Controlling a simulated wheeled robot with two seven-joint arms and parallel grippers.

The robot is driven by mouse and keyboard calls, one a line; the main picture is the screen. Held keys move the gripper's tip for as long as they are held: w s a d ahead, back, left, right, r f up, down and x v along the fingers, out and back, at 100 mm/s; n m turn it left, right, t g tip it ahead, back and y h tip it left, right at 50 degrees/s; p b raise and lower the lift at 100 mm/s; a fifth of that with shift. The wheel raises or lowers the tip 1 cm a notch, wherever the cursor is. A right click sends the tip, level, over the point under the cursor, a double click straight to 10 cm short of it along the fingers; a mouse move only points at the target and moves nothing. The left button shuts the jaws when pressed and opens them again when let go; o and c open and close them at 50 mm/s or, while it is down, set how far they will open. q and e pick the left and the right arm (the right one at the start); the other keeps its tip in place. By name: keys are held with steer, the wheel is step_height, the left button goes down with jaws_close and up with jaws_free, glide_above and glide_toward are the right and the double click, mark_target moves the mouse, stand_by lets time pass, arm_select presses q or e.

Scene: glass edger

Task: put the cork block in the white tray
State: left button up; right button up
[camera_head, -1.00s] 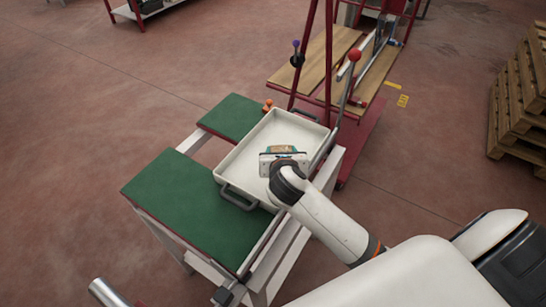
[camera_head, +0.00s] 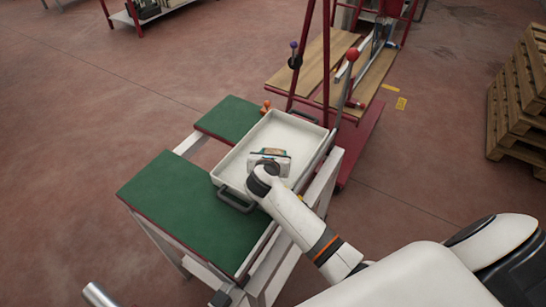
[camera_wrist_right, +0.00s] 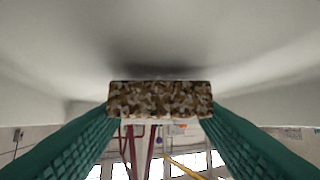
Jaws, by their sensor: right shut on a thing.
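The white tray (camera_head: 233,160) rests on the green-topped bench, with dark handles at its ends. My right gripper (camera_head: 270,155) is over the tray, inside its rim in the head view. In the right wrist view its two green fingers are shut on the speckled brown cork block (camera_wrist_right: 160,100). A pale surface lies close beyond the block in that view, with a dark shadow beside it. I cannot tell whether the block touches the tray floor. In the head view the block is mostly hidden by the gripper. My left gripper is not in view.
The bench has green tops (camera_head: 185,205) left of and behind the tray. A red-framed machine (camera_head: 345,110) with a red-knobbed lever (camera_head: 353,54) stands just behind the tray. Wooden pallets (camera_head: 520,95) stand at the far right. The tray's far part is clear.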

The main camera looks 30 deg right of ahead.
steer(key=shift+f, duration=0.45)
steer(key=o, duration=0.9)
steer(key=shift+s+a+r, duration=0.15)
steer(key=shift+r, duration=0.05)
steer(key=v, duration=1.1)
steer(key=shift+s+a+r+p, duration=0.1)
steer(key=shift+s+p, duration=0.1)
steer(key=shift+p, duration=0.2)
